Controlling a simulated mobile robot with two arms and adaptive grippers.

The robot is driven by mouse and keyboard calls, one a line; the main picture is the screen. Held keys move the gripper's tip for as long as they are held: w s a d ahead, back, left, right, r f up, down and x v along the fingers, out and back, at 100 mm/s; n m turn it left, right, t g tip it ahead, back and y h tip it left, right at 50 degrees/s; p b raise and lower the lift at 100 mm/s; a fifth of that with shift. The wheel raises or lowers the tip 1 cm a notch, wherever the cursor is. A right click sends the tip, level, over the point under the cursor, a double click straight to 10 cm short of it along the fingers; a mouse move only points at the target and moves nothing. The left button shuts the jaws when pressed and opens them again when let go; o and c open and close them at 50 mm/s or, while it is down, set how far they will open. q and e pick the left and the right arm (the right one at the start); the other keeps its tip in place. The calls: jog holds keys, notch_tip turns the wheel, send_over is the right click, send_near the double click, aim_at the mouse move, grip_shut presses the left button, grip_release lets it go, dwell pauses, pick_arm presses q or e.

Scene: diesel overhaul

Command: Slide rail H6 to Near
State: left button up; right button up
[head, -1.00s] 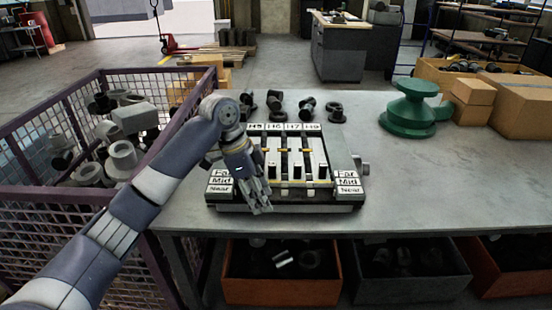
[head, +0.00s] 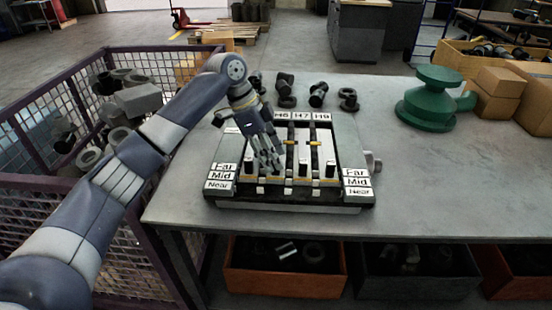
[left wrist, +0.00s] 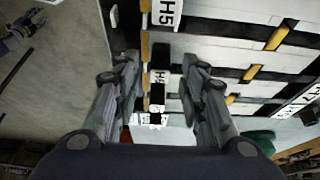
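The slide-rail panel (head: 350,147) sits on the bench in the head view, with parallel slotted rails and Far, Mid and Near labels on both sides. The H6 label (head: 282,115) is at the rail's far end. My left gripper (head: 268,163) reaches down over the left rails and hides the H5 label and part of the H6 rail. In the left wrist view my left gripper's fingers (left wrist: 165,85) are spread, with a dark block and a white label between them. I cannot tell whether they touch it. The H6 slider's exact position is unclear. My right gripper is out of view.
A green flanged part (head: 431,98) and cardboard boxes (head: 499,82) stand at the right. Several dark fittings (head: 318,94) lie behind the panel. A mesh crate (head: 55,185) of metal parts is at the left. The bench's right front (head: 450,190) is clear.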

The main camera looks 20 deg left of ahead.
pick_arm(q)
jog(key=shift+x, duration=1.3)
jog(key=c, duration=0.7)
grip_shut()
jog(key=shift+s+p, duration=0.3)
jog(key=shift+p, duration=0.15)
jog(key=s, duration=0.1)
jog(key=s+d+p, duration=0.1)
jog(key=s, duration=0.1)
jog(key=shift+s+d, duration=0.1)
jog(key=shift+s, duration=0.15)
jog(key=shift+w+f, duration=0.1)
jog(key=shift+w, duration=0.1)
jog(key=o, duration=0.5)
grip_release()
jog(key=shift+s, duration=0.1)
jog(key=shift+o, duration=1)
jog(key=shift+s, duration=0.1)
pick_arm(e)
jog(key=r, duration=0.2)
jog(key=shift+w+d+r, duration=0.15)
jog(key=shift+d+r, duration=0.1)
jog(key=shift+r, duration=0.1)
